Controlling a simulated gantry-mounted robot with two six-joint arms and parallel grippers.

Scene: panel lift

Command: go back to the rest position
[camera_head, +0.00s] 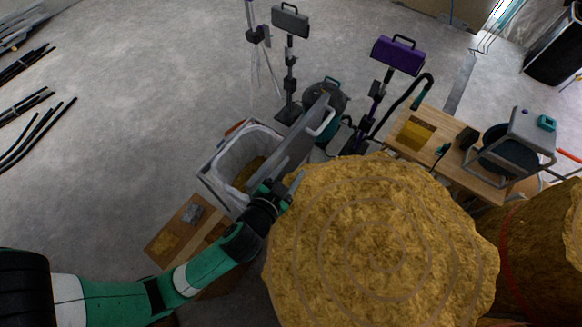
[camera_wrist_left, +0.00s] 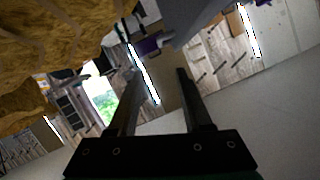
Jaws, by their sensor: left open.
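My left arm comes in from the lower left of the head view. Its gripper (camera_head: 287,186) is beside the left edge of a big yellow insulation roll (camera_head: 385,245); whether they touch cannot be told. In the left wrist view the two dark fingers of my left gripper (camera_wrist_left: 157,78) stand apart with nothing held between them. The roll's rough yellow side (camera_wrist_left: 60,35) fills the upper left of that view. My right gripper is not in view.
A grey bin with a white liner (camera_head: 230,160) and a grey panel with a handle (camera_head: 308,135) stand just beyond the gripper. A cardboard box (camera_head: 168,240) is near the forearm. A wooden workbench (camera_head: 455,165) is at right. The floor at upper left is mostly clear.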

